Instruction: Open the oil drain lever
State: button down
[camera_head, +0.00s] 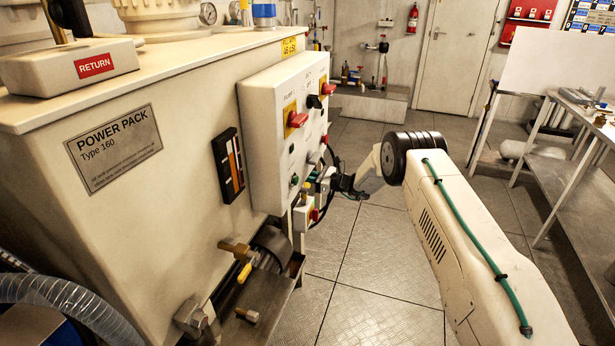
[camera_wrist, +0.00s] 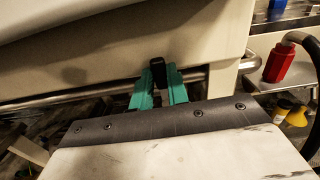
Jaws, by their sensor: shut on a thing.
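My gripper shows in the wrist view (camera_wrist: 158,92) with two green fingers shut on a small black piece (camera_wrist: 158,68), under a pale overhanging body. I cannot tell whether this piece is the end of the oil drain lever. In the head view my arm reaches past the right side of the power pack (camera_head: 190,130); the fingertips are not clear behind the control box. A yellow lever (camera_head: 245,272) on a brass valve (camera_head: 236,249) shows low on the near face of the power pack, well apart from my gripper.
The control box (camera_head: 262,135) with red switches juts out beside my arm. In the wrist view a red fitting (camera_wrist: 280,64) and a dark hose (camera_wrist: 308,48) are at the right. A metal workbench (camera_head: 575,165) stands at the right; tiled floor (camera_head: 375,265) lies clear between.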

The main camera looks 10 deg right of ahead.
jog(key=c, duration=1.4)
grip_release()
jog(key=shift+d+f, duration=0.1)
jog(key=shift+o, duration=0.2)
jog(key=v, duration=0.7)
jog(key=shift+d, duration=0.3)
jog(key=shift+s, duration=0.15)
